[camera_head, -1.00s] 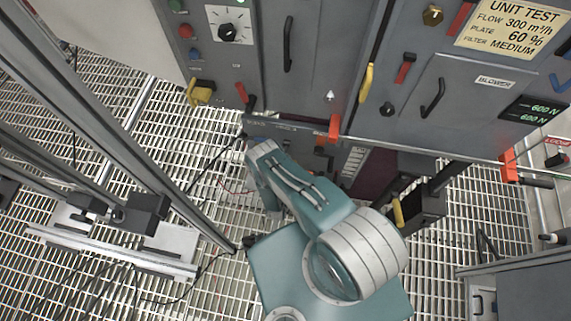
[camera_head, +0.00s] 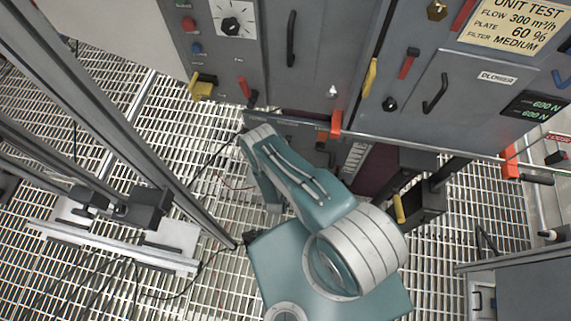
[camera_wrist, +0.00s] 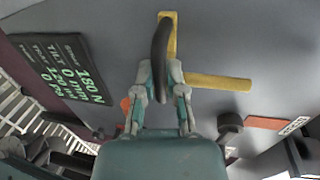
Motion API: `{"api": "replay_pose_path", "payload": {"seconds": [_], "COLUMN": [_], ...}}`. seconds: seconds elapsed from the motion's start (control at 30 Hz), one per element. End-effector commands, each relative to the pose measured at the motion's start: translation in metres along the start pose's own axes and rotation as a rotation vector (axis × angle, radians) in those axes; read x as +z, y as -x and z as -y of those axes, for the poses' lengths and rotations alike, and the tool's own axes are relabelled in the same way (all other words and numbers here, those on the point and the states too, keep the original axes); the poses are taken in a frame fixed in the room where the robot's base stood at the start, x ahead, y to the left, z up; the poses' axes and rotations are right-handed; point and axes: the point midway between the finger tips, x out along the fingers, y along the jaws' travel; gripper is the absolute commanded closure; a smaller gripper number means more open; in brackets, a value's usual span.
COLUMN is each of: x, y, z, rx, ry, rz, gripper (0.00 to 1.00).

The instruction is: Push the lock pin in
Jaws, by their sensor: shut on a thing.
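In the wrist view my gripper (camera_wrist: 161,75) is shut on a black curved handle (camera_wrist: 160,43), with one finger on each side of it. In the head view my arm reaches under the grey cabinet front, and my gripper is hidden there.
A black display (camera_wrist: 62,68) with green text is left of the handle. In the head view the grey cabinet (camera_head: 440,60) carries handles and levers. An orange-ended rail (camera_head: 430,147) runs along its lower edge. Metal posts stand at left above the grating floor (camera_head: 100,110).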

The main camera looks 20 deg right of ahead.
Motion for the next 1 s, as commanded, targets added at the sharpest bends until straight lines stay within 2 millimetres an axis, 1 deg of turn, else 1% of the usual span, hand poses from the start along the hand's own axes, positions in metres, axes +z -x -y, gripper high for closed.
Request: {"api": "replay_pose_path", "payload": {"seconds": [0.03,0.27,0.3,0.37,0.4,0.77,0.87,1.0], "x": [-0.002,-0.003,-0.003,-0.003,-0.002,0.0,0.001,0.001], "y": [-0.001,-0.001,-0.002,-0.002,-0.002,0.001,0.01,0.035], "z": [0.003,0.004,0.004,0.004,0.004,0.002,0.002,0.002], "rx": [-0.005,-0.009,-0.01,-0.01,-0.009,-0.005,-0.004,-0.004], "ry": [-0.002,-0.003,-0.004,-0.004,-0.004,0.001,0.002,0.005], "rz": [-0.01,-0.012,-0.012,-0.011,-0.01,-0.005,-0.003,0.0], "gripper": [1.0,1.0,0.81,0.54,0.49,0.49,0.49,0.49]}}
